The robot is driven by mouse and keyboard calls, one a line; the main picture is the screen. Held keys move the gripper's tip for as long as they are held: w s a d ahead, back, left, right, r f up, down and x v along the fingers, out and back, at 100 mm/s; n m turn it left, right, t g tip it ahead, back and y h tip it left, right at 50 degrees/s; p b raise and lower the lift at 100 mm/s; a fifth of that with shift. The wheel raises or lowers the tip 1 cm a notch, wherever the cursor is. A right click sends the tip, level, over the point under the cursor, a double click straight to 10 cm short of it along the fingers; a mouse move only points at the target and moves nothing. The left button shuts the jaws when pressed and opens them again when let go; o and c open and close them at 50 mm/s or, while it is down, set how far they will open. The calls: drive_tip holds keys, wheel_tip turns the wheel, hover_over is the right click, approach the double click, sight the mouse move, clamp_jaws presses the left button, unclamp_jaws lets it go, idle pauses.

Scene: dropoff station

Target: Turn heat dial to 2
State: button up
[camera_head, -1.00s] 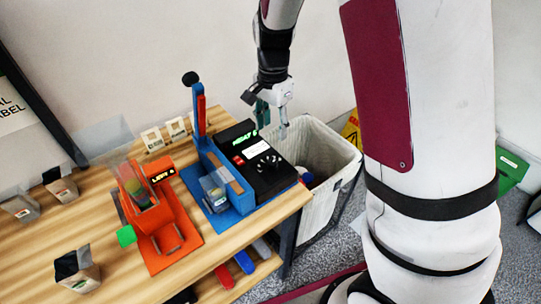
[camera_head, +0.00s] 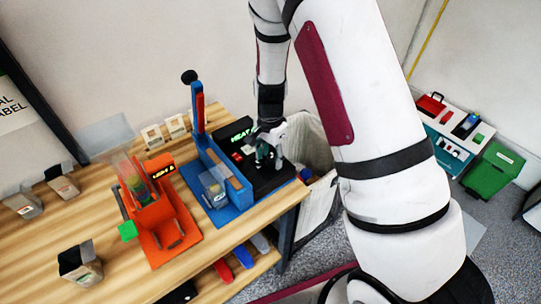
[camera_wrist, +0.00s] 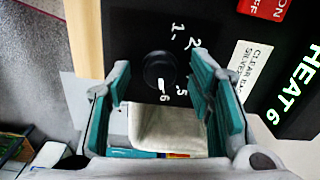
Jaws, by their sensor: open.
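The round black heat dial (camera_wrist: 159,70) sits on the black panel of the heat sealer (camera_head: 268,180). In the wrist view its white mark points toward the 6, and the numbers 1, 2, 5 and 6 show around it. The green display (camera_wrist: 296,82) reads HEAT 6. My gripper (camera_wrist: 162,100) is open, with one teal finger pad on each side of the dial in the picture; I cannot tell whether either touches it. In the head view my gripper (camera_head: 268,158) is over the sealer's panel and hides the dial.
A red ON/OFF switch (camera_wrist: 262,8) and a white label (camera_wrist: 248,70) are beside the dial. The blue sealer arm (camera_head: 220,165) stands left of the panel. An orange device (camera_head: 165,215) is further left on the wooden table (camera_head: 110,275). A pale bin (camera_head: 312,145) stands right of the table.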

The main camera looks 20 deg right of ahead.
clamp_jaws()
drive_tip(key=shift+n, duration=0.3)
drive_tip(key=n, duration=0.4)
drive_tip(key=shift+w, duration=0.1)
drive_tip(key=n, duration=0.5)
drive_tip(key=shift+b, duration=0.3)
drive_tip(key=n, duration=0.7)
drive_tip(key=shift+n, duration=0.3)
drive_tip(key=n, duration=0.6)
drive_tip(key=shift+n, duration=0.4)
